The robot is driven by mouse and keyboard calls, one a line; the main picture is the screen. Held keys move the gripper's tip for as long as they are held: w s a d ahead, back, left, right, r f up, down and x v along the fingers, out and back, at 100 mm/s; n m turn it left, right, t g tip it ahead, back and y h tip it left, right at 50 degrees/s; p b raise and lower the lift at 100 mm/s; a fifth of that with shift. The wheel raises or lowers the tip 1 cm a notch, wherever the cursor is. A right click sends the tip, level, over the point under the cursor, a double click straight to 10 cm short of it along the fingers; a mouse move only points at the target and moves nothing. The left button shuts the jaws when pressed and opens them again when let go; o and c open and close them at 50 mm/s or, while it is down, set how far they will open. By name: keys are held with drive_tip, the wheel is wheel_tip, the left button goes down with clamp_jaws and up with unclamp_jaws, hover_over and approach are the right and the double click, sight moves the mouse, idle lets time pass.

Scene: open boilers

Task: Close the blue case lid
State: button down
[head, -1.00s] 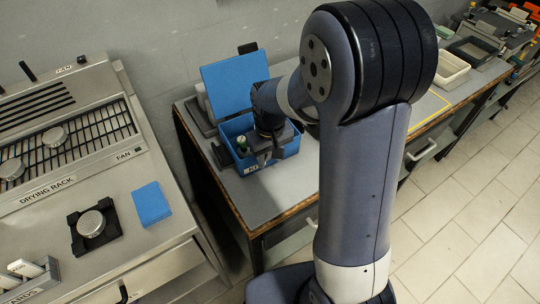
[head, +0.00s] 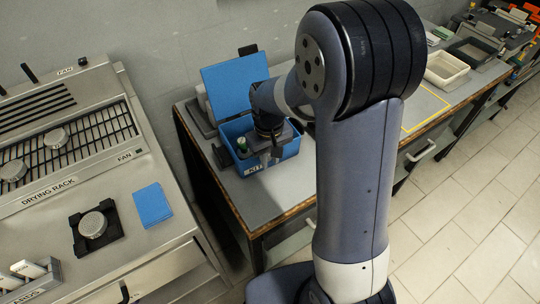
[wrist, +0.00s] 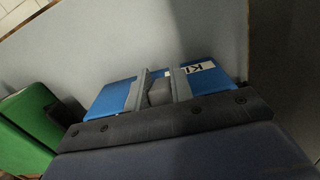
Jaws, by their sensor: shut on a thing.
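The blue case (head: 283,152) stands on the workbench with its blue lid (head: 236,85) raised at the back. A KIT label is on its front; the case also shows in the wrist view (wrist: 115,97). A green-capped item (head: 242,145) is inside at the left; a large green shape (wrist: 25,125) is at the left of the wrist view. My gripper (head: 276,153) reaches down into the open case, right of the green-capped item. In the wrist view my gripper (wrist: 158,90) is shut on a small grey block (wrist: 160,92). Its lower part is hidden.
A drying rack (head: 65,130) with knobs stands on the left counter, beside a blue pad (head: 152,204). My arm hides the middle of the bench (head: 285,190). A white tray (head: 447,69) and a dark tray (head: 473,51) lie at the far right.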

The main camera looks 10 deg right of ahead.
drive_tip(key=shift+s+f+b, duration=0.1)
drive_tip(key=shift+f+b, duration=0.4)
drive_tip(key=shift+f, duration=0.3)
drive_tip(key=shift+s+f, duration=0.1)
idle(0.7)
drive_tip(key=c, duration=1.6)
unclamp_jaws()
drive_tip(key=o, duration=0.4)
drive_tip(key=shift+c, duration=0.2)
drive_tip(key=shift+w, duration=0.2)
drive_tip(key=r, duration=1.1)
drive_tip(key=shift+w+a, duration=0.1)
drive_tip(key=shift+w, duration=0.1)
